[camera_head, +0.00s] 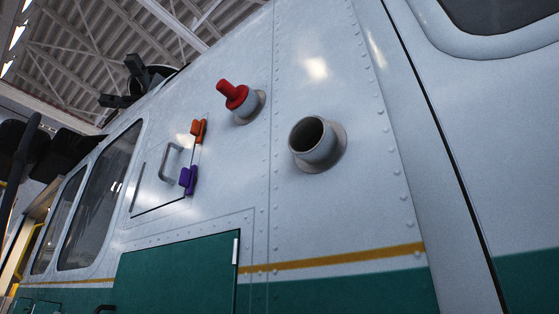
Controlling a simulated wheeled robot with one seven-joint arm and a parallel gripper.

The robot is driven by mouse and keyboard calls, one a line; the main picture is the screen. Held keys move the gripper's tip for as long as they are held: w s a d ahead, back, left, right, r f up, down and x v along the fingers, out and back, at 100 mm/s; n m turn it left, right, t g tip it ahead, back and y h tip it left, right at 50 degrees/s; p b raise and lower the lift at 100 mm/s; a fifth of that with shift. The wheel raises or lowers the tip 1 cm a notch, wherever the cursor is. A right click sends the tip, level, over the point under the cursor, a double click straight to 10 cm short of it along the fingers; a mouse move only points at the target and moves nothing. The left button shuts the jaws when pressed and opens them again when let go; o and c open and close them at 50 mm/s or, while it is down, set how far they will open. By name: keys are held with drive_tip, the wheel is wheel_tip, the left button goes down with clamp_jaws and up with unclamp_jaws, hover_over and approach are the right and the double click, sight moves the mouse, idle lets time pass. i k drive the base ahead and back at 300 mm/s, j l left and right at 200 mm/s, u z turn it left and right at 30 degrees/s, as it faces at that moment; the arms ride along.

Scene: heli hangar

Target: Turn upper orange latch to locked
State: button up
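The upper orange latch (198,130) sits on the right edge of a small hatch (160,196) in the white helicopter side, left of the picture's middle. A purple latch (188,180) sits below it on the same edge. A grey handle (172,162) is on the hatch, left of the two latches. The orange latch looks roughly upright along the edge; I cannot tell whether it is locked. My gripper is not in view.
A red-capped pipe stub (237,97) juts out right of the orange latch. An open grey pipe (315,143) sticks out further right. A green panel (178,275) lies below, and windows (103,198) are at the left. No arm shows before the hatch.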

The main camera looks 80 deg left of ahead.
sight(197, 129)
drive_tip(key=u, duration=2.1)
